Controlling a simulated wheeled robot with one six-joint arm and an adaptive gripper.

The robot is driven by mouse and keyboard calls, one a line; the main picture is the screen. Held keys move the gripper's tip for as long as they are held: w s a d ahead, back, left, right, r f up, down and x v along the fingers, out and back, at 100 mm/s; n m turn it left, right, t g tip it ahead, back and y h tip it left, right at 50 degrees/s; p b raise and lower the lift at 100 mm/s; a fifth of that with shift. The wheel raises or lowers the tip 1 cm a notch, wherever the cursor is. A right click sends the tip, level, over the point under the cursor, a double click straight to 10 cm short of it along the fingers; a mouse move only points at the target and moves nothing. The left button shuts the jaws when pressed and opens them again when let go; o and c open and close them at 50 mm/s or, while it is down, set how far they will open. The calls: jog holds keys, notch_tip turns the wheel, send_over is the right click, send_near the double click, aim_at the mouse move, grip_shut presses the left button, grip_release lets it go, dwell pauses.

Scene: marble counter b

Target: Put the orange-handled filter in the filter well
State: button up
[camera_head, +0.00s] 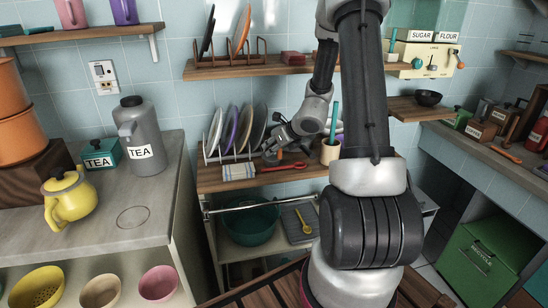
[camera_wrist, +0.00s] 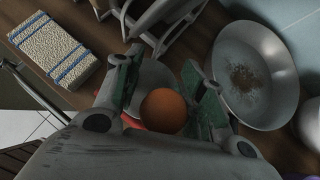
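The orange handle (camera_wrist: 163,111) shows as a ball between my gripper's fingers in the wrist view, with a pale round metal part (camera_wrist: 150,78) just beyond it. It also shows small and orange under my gripper in the head view (camera_head: 279,154). My gripper (camera_wrist: 158,80) is low over the wooden shelf, with its green-padded fingers spread on both sides of the handle. I cannot tell whether they touch it. In the head view my gripper (camera_head: 274,150) is beside the plate rack. I cannot identify the filter well for certain; a round outline (camera_head: 133,217) marks the left counter.
A grey dish (camera_wrist: 255,75) with a brown stain lies right of my gripper. A striped sponge (camera_wrist: 54,50) lies at left, also in the head view (camera_head: 239,171). A red spoon (camera_head: 285,166) and a cup (camera_head: 330,151) are close right. Plates (camera_head: 216,130) stand left.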

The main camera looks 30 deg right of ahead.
grip_shut()
jog(key=shift+s+r, duration=0.1)
jog(key=shift+r, duration=0.15)
